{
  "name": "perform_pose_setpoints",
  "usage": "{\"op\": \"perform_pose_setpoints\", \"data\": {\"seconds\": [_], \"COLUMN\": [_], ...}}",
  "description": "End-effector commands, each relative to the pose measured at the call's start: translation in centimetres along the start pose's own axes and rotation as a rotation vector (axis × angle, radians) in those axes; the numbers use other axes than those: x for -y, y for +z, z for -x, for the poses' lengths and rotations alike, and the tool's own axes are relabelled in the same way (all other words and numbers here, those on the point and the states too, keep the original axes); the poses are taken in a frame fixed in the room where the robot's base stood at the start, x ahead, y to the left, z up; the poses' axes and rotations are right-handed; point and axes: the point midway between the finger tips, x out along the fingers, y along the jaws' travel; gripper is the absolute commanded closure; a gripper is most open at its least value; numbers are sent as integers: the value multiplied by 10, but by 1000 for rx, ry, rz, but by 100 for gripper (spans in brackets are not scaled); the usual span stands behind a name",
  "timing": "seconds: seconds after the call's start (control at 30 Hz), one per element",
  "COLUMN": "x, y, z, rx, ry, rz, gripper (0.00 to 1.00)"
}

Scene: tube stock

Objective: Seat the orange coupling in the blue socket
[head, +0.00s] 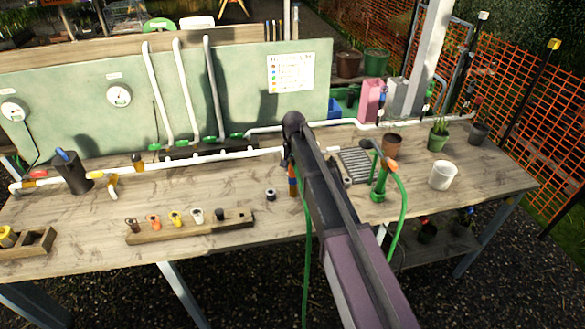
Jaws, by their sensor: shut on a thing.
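My gripper (288,161) points down over the middle of the bench, partly hidden behind my arm. I cannot tell whether the orange and blue parts are joined. Another orange fitting (154,222) stands in the wooden rack (188,232) at the front left.
The rack also holds brown, yellow, white and dark fittings. A dark ring (270,195) lies on the bench (240,182). White pipe (215,154) runs behind. To the right are a grey grate (357,165), a green hose stand (379,186), pots and a white cup (443,176).

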Motion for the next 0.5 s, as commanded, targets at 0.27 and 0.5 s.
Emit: {"op": "perform_pose_setpoints", "data": {"seconds": [0.27, 0.5], "x": [0, 0], "y": [0, 0], "z": [-5, -6], "rx": [0, 0], "ry": [0, 0], "rz": [0, 0], "gripper": [99, 99]}}
